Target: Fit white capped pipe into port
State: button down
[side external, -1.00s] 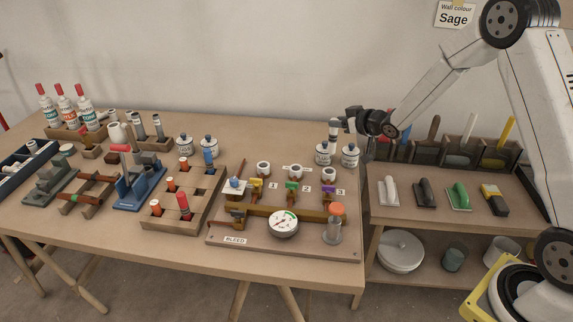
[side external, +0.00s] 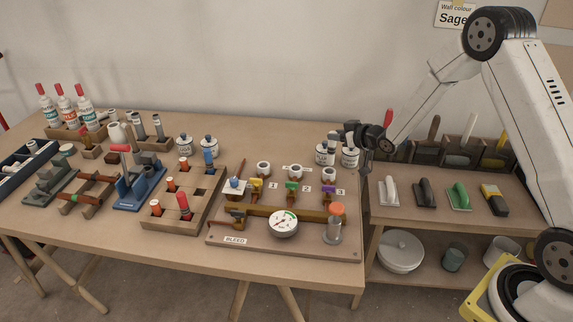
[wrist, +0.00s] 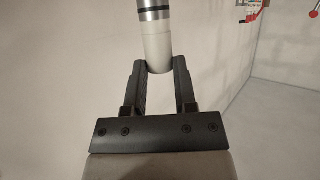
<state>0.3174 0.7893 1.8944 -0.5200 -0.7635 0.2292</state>
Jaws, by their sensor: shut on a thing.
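My gripper (wrist: 158,85) is shut on the white capped pipe (wrist: 157,48), which shows in the wrist view as a white end between the fingers, with a grey length and dark band beyond. In the side view my gripper (side external: 341,134) is over the back right of the table, near two lidded jars. The pipe is hard to tell from the jars there. The bleed board (side external: 222,240) carries three white open ports: left (side external: 264,168), middle (side external: 294,170) and right (side external: 329,173). Yellow, green and purple valves sit before them, with labels 1, 2 and 3. The held pipe is apart from the ports.
Two jars (side external: 322,157) stand under my gripper. A wooden block with red and orange pegs (side external: 183,206) stands left. A tool shelf (side external: 432,175) is right.

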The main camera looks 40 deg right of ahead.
jog(key=shift+f, duration=0.75)
jog(key=shift+f, duration=1.95)
dwell(1.5)
jog(key=shift+c, duration=1.6)
grip_release()
jog(key=shift+s, duration=0.2)
jog(key=v, duration=0.7)
jog(key=shift+s, duration=0.25)
jog(key=shift+r, duration=0.1)
